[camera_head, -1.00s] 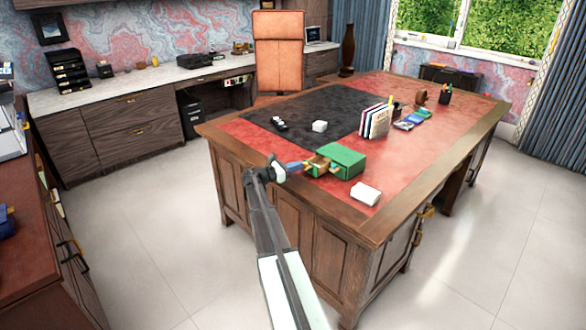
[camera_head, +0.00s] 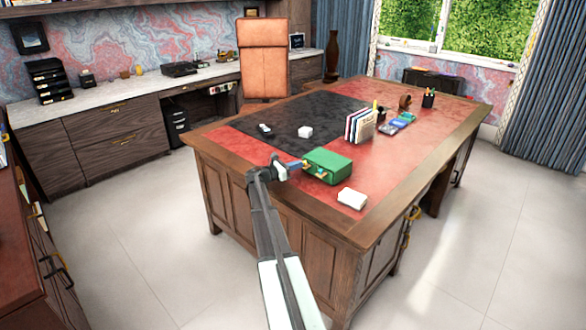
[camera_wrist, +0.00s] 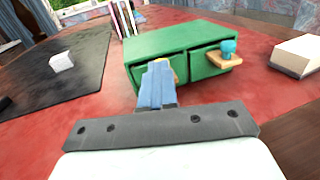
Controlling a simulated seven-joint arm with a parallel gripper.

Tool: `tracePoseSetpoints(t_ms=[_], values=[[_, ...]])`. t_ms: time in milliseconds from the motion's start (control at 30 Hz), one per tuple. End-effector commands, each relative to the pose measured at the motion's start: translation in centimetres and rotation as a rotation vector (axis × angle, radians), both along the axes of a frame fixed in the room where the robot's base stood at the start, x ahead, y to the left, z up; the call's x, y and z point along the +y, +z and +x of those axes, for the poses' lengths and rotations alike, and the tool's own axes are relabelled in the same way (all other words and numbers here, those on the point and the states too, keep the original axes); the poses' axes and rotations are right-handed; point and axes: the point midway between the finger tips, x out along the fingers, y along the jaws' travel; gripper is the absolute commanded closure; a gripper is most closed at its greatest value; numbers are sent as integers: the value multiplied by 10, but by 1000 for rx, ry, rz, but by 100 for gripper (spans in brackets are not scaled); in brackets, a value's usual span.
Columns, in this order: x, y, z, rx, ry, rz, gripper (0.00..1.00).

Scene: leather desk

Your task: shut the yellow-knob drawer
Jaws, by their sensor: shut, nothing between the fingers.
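The green drawer box (camera_head: 330,162) stands near the front edge of the desk. It also shows in the wrist view (camera_wrist: 180,40), with two drawer openings side by side. My gripper (camera_head: 296,165) is shut and empty. In the wrist view its blue fingers (camera_wrist: 157,85) point at the left drawer, and a bit of its yellowish front (camera_wrist: 163,60) shows beside the tips. The fingers hide the rest, so I cannot see a yellow knob or tell contact.
A white block (camera_head: 352,198) lies right of the green box, near the desk edge. A small white cube (camera_head: 305,132) sits on the black desk mat (camera_head: 270,122). Upright books (camera_head: 360,125) stand behind the box. Red desk top (camera_head: 400,165) is clear to the right.

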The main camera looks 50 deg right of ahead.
Motion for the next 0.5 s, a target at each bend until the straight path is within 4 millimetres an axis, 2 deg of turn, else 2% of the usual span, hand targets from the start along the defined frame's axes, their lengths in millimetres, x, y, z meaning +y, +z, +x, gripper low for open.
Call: tracePoseSetpoints(t_ms=[267, 367, 500], values=[[3, 0, -1, 0, -4, 0, 100], [13, 0, 2, 0, -2, 0, 100], [37, 0, 9, 1, 0, 0, 100]])
